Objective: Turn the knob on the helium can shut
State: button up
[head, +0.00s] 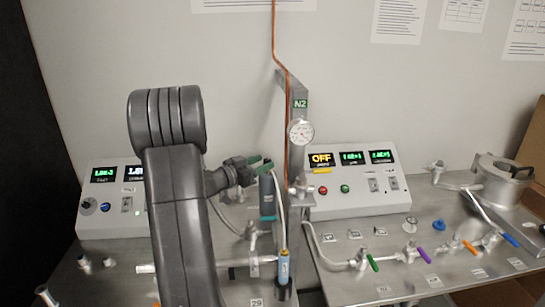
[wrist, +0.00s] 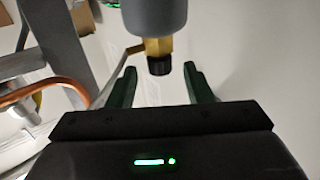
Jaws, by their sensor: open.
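The helium can is the blue-grey cylinder (head: 267,203) standing by the metal post in the head view. In the wrist view its body (wrist: 155,16) comes in from the top edge, with a brass valve and a black knob (wrist: 160,66) at its end. My gripper (head: 264,165) is just above the can in the head view. Its green fingers are open in the wrist view (wrist: 160,74), one on each side of the knob, with a visible gap on both sides. The knob is hidden by my gripper in the head view.
A metal post (head: 296,165) with a gauge (head: 300,132) and an orange tube (head: 275,40) stands close beside the can. A small blue cylinder (head: 284,267) stands in front. Control boxes (head: 350,182) and several coloured valve handles line the bench.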

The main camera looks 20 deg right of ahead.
aim_at(270, 159)
jog(key=x, duration=0.5)
jog(key=shift+p, duration=0.35)
jog(key=c, duration=1)
